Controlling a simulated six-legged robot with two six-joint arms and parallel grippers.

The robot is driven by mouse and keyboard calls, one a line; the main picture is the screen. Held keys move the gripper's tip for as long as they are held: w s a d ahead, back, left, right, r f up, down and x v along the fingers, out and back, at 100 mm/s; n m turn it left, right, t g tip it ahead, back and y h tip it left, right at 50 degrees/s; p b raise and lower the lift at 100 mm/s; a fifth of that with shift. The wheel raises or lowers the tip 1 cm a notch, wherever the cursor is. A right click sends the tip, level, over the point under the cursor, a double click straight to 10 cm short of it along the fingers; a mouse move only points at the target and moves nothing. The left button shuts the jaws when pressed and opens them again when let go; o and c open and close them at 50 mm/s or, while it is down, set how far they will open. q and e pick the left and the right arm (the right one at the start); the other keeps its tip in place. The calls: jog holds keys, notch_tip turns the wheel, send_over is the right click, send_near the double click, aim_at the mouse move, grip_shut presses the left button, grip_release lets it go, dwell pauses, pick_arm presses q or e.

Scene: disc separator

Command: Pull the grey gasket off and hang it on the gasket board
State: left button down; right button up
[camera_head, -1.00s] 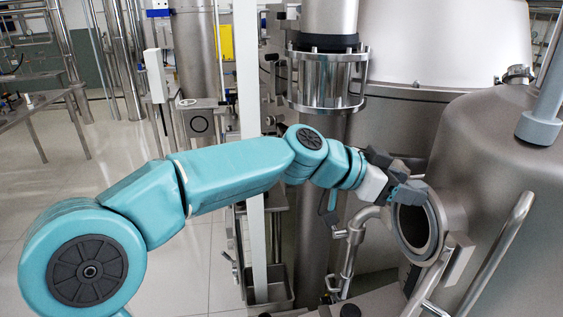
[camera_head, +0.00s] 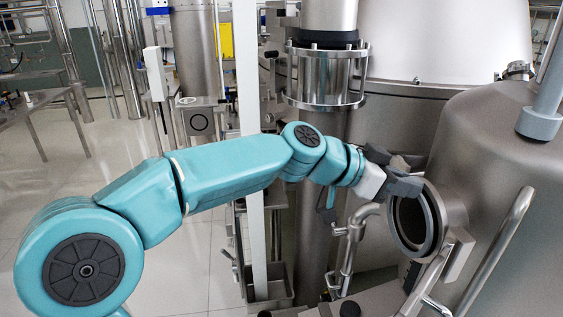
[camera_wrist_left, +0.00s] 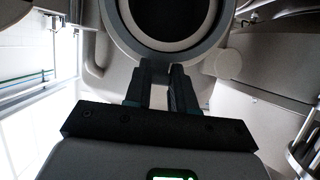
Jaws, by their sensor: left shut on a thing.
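The grey gasket (camera_head: 393,228) is a round ring at the open mouth of the round port on the right in the head view. It also shows at the top of the left wrist view (camera_wrist_left: 126,22). My left gripper (camera_head: 408,187) is shut on the upper part of its rim. In the wrist view the fingertips (camera_wrist_left: 163,66) meet the ring's edge. I cannot tell how far the ring stands off the port. My right gripper is out of view.
A steel vessel (camera_head: 490,150) carries the port, with a curved handrail (camera_head: 497,250) in front. A bent pipe (camera_head: 355,235) stands close left of the port, below my wrist. A white post (camera_head: 248,80) rises behind my arm. Open floor (camera_head: 115,165) lies at the left.

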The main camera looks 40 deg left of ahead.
pick_arm(q)
jog(key=s+a+b, duration=0.1)
jog(key=s, duration=0.1)
jog(key=s+a+b, duration=0.2)
dwell(0.3)
jog(key=shift+w, duration=0.1)
jog(key=s+a+b, duration=0.7)
jog(key=s, duration=0.2)
jog(key=shift+s+a, duration=0.25)
jog(key=shift+s, duration=0.05)
